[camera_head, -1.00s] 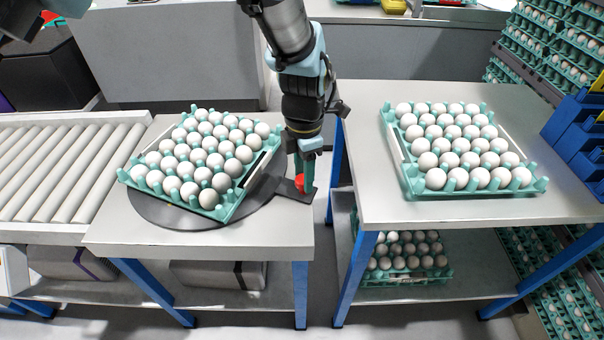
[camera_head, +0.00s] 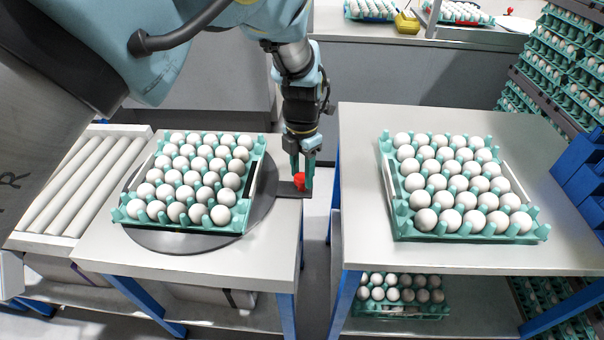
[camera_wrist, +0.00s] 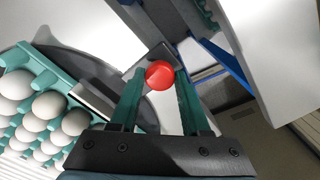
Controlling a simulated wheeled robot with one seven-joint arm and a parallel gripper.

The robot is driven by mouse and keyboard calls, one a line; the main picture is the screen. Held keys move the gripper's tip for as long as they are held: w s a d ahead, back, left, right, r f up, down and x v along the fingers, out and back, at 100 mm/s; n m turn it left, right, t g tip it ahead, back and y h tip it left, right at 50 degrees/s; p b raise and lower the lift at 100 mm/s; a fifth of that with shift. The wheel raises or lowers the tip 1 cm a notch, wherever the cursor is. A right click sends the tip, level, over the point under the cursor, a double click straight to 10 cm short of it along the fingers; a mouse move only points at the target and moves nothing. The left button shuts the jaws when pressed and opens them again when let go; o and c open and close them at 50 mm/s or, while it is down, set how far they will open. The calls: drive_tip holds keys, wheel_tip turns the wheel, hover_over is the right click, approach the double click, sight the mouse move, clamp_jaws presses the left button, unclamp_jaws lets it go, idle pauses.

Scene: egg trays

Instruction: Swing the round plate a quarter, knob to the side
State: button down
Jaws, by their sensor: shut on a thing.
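The round plate (camera_head: 262,200) is a dark grey disc on the left table. A tab sticks out from its right side and carries a red knob (camera_head: 299,181). A green tray (camera_head: 240,214) full of white eggs sits on the plate. My gripper (camera_head: 302,176) points down at the right edge of the table and is shut on the knob. In the wrist view the red knob (camera_wrist: 160,75) shows between the two green fingers, with the plate's rim (camera_wrist: 85,66) to the left.
A roller conveyor (camera_head: 75,190) adjoins the left table. A second table (camera_head: 365,160) on the right bears another egg tray (camera_head: 395,220), with a gap between the tables. Racks of eggs and blue bins (camera_head: 575,160) stand at the far right.

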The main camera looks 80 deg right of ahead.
drive_tip(key=shift+w+d+r, duration=0.1)
drive_tip(key=shift+w+d, duration=0.05)
drive_tip(key=shift+d, duration=0.2)
drive_tip(key=shift+c, duration=1.8)
unclamp_jaws()
drive_tip(key=shift+a, duration=0.1)
wheel_tip(320, 180, up, 11)
drive_tip(key=b, duration=0.2)
